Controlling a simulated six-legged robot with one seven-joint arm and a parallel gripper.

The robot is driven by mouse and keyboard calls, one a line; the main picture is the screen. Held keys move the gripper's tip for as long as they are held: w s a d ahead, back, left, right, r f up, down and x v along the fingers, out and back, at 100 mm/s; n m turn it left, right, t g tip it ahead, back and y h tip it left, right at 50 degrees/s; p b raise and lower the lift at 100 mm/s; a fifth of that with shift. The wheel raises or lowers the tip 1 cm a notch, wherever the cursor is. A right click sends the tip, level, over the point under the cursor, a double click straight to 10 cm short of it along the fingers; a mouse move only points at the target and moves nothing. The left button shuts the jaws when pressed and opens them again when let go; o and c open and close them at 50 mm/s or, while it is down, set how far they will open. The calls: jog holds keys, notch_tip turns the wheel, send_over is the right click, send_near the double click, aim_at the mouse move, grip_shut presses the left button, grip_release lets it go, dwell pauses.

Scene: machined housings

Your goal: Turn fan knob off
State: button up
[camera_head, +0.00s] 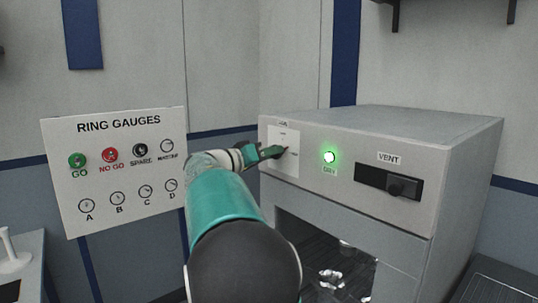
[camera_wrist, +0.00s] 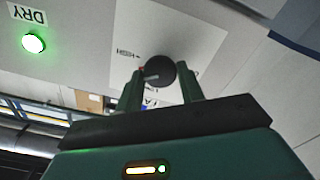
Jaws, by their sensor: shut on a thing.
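The fan knob (camera_wrist: 160,72) is a round dark knob with a pale pointer line, on a white label plate (camera_head: 289,167) at the left of the grey cabinet's front. In the wrist view, which is upside down, the pointer line lies toward the left, below the word HIGH. My gripper (camera_head: 279,151) is at the plate, and in the wrist view its two fingers (camera_wrist: 161,82) are on either side of the knob, shut on it.
A lit green DRY light (camera_head: 329,157) and a black VENT latch (camera_head: 402,186) are right of the plate on the cabinet (camera_head: 430,125). The cabinet has an open bay below. A RING GAUGES board (camera_head: 117,210) hangs at left.

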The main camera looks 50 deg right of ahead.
jog(key=n, duration=2.9)
jog(key=shift+n, duration=0.3)
jog(key=o, duration=1)
jog(key=shift+a, duration=0.15)
jog(key=v, duration=1.3)
jog(key=shift+a, duration=0.3)
